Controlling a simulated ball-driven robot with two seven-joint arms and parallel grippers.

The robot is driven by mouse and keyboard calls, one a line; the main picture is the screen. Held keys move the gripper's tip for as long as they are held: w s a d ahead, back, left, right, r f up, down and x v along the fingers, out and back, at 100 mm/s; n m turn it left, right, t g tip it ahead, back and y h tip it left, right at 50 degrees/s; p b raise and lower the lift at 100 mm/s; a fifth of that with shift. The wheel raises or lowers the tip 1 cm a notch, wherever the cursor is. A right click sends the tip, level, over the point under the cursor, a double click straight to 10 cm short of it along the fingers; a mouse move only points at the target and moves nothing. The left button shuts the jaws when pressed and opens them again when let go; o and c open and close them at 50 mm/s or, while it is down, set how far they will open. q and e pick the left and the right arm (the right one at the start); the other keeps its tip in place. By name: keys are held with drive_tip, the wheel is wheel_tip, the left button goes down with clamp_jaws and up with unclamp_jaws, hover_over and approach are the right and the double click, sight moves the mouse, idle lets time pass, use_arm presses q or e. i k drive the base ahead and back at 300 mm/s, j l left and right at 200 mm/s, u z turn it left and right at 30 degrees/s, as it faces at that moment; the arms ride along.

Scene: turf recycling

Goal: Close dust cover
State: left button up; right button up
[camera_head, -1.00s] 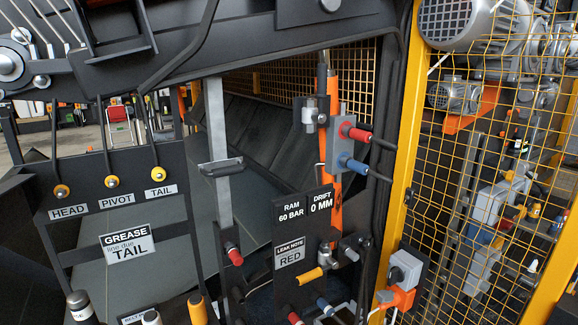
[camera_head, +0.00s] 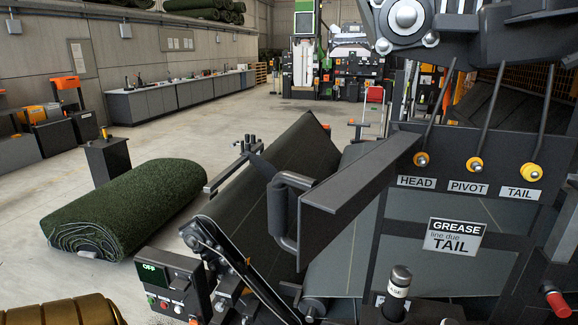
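A dark hinged-looking panel (camera_head: 350,190) with a thick grey bent handle (camera_head: 277,212) juts out from the machine at the centre of the head view. It stands at an angle to the black grease board (camera_head: 400,222) on the right and looks swung open. It may be the dust cover, but no label on it says so. Neither of my grippers is in view.
A black conveyor belt (camera_head: 285,165) rises behind the panel. A control box reading OFF (camera_head: 172,285) is below left. A green turf roll (camera_head: 125,205) lies on the floor. HEAD, PIVOT and TAIL grease points (camera_head: 474,165) are right. Open floor (camera_head: 215,135) lies behind.

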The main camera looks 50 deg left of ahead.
sight(326, 208)
drive_tip(key=k+j, duration=0.1)
drive_tip(key=j, duration=1.15)
